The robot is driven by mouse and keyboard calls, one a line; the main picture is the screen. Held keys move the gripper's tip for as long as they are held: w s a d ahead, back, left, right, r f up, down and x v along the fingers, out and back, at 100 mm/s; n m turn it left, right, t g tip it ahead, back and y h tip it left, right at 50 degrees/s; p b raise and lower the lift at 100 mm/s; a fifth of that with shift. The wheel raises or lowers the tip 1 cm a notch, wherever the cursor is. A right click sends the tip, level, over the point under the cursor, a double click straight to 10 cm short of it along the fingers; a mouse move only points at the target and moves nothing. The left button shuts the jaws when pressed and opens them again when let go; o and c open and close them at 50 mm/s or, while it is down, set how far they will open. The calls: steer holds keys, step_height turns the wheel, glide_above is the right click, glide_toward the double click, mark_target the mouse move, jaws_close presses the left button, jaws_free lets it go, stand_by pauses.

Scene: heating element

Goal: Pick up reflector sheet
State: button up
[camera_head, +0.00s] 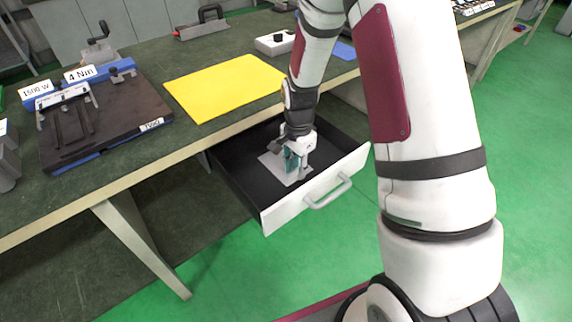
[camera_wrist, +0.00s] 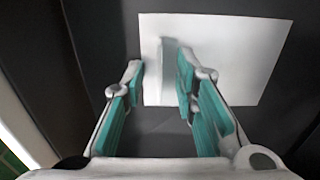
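The reflector sheet (camera_head: 272,166) is a thin pale, roughly square sheet lying in the open drawer. In the wrist view the sheet (camera_wrist: 240,58) lies on the dark drawer floor, beyond my fingers. My gripper (camera_head: 292,166) points down into the drawer over the sheet. In the wrist view my gripper (camera_wrist: 160,75) has its teal-padded fingers apart, over the sheet's left part. A grey upright-looking strip shows on the sheet between the fingertips; I cannot tell whether it is a raised tab or a reflection. Contact with the sheet cannot be told.
The drawer (camera_head: 228,178) is pulled out beneath the green workbench (camera_head: 140,62), its white front (camera_head: 300,200) facing the open floor. A yellow mat (camera_head: 225,87) lies on the bench above it. A dark fixture board (camera_head: 105,120) stands at the left.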

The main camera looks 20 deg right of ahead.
steer(key=shift+c, duration=0.3)
jaws_close()
